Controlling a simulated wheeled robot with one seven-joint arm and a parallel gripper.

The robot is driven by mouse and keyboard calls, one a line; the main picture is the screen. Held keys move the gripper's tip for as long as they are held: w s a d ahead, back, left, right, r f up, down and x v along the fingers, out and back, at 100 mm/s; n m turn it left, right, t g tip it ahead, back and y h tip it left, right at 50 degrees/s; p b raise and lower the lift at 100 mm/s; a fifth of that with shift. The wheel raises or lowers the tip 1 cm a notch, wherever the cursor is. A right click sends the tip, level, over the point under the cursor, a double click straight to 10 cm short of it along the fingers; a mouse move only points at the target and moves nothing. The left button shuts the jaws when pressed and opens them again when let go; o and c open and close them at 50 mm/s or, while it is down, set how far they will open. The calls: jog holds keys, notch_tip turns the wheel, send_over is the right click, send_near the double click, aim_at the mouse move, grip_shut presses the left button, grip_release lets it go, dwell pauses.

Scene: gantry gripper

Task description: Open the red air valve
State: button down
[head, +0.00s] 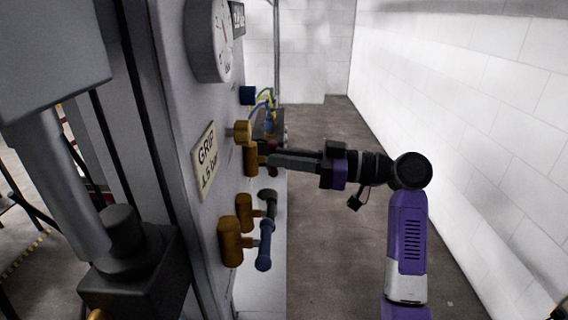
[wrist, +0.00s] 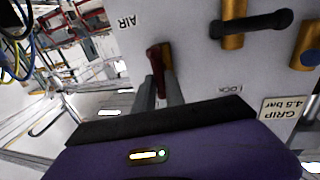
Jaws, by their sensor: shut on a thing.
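The red air valve shows in the wrist view as a dark red lever handle (wrist: 156,68) on a brass body, below an upside-down AIR label (wrist: 128,22) on the panel. In the head view its brass body (head: 250,158) stands out from the panel, and the lever is mostly hidden by my fingers. My gripper (head: 273,160) reaches in from the right, level with this valve. In the wrist view my gripper (wrist: 160,92) has its two grey fingers on either side of the lever's lower end, shut on it. The fingertip contact is partly hidden.
A black-handled valve (head: 268,200) and a blue-handled valve (head: 264,246) sit lower on the panel. A GRIP 4.5 bar plate (head: 204,160) and gauge (head: 208,40) are on it too. Hoses (head: 264,103) lie behind. A white wall (head: 480,120) bounds the right; floor between is clear.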

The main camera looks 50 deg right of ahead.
jog(key=c, duration=1.4)
grip_release()
jog(key=b+v, duration=0.1)
jog(key=v, duration=0.6)
jog(key=shift+s+d, duration=0.15)
jog(key=shift+s, duration=0.25)
